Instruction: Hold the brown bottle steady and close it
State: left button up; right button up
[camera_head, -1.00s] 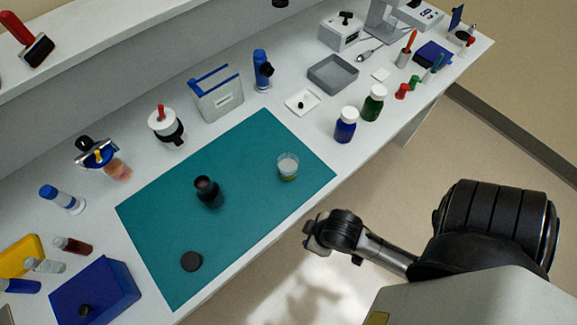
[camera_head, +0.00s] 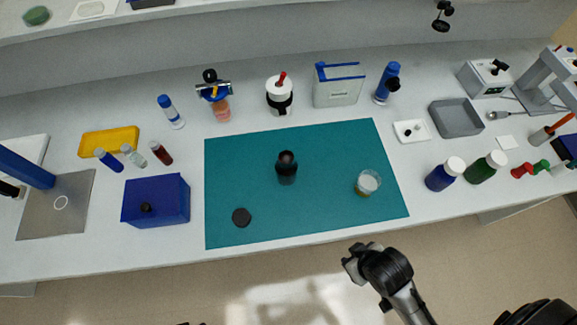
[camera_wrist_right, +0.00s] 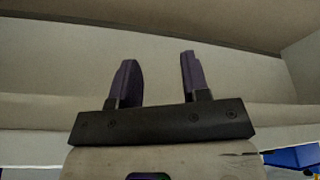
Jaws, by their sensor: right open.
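The brown bottle (camera_head: 287,170) stands upright and uncapped on the teal mat (camera_head: 320,220), its dark round mouth facing up. A black cap (camera_head: 241,217) lies flat on the mat, in front and to the left of the bottle, apart from it. My right gripper (camera_head: 352,262) is off the front edge of the bench, clear of bottle and cap. In the right wrist view its two fingers (camera_wrist_right: 157,75) are apart with nothing between them. My left gripper is not identifiable; only a tiny dark sliver shows at the bottom edge of the head view.
A glass beaker (camera_head: 367,183) stands on the mat right of the bottle. A blue box (camera_head: 156,200) is left of the mat. Several items line the back. The mat around bottle and cap is free.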

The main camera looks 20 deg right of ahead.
jog(key=shift+o, duration=0.3)
jog(key=o, duration=0.7)
pick_arm(q)
jog(key=o, duration=0.8)
jog(key=shift+o, duration=0.2)
